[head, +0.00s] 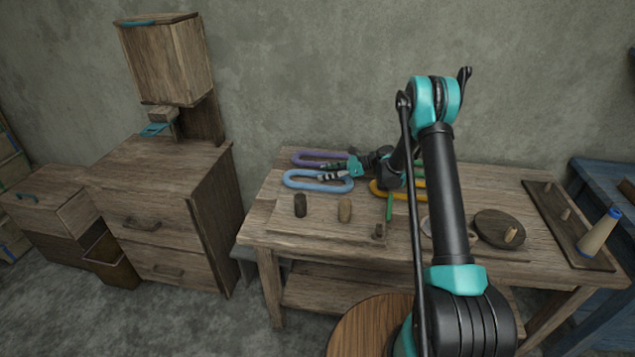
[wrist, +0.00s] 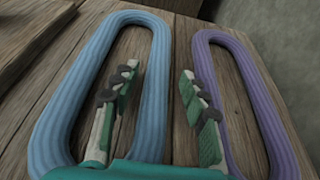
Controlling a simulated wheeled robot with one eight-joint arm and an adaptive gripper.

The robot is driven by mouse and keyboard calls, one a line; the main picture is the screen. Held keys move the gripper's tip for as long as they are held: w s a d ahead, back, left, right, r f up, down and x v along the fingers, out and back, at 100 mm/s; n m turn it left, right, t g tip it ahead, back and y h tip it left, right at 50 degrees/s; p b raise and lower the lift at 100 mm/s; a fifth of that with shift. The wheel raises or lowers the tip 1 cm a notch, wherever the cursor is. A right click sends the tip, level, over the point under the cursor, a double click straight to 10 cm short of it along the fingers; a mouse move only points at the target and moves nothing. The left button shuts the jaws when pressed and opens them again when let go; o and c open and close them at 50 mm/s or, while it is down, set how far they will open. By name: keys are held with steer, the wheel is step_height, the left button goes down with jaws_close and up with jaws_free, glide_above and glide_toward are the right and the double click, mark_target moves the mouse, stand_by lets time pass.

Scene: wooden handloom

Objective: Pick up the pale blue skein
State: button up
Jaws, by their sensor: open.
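The pale blue skein (head: 318,187) is a long oval loop lying flat on the wooden table; it fills the left of the wrist view (wrist: 62,112). My gripper (head: 328,171) is open and empty over the table. In the wrist view my gripper (wrist: 158,82) has its left finger over the opening of the blue loop. Its right finger is beyond the loop's right strand, over the gap and the edge of the purple skein (wrist: 257,108). The blue strand shows between the two fingers. I cannot tell how high the fingertips are above the table.
The purple skein (head: 312,157) lies just behind the blue one. A yellow skein (head: 385,190) lies to the right, partly behind my arm. Two short dark and brown cylinders (head: 300,205) (head: 345,210) stand in front. A round dark disc (head: 492,226) lies further right.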

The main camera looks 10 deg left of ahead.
steer(key=shift+a+f, duration=0.2)
steer(key=shift+a, duration=0.15)
jaws_close()
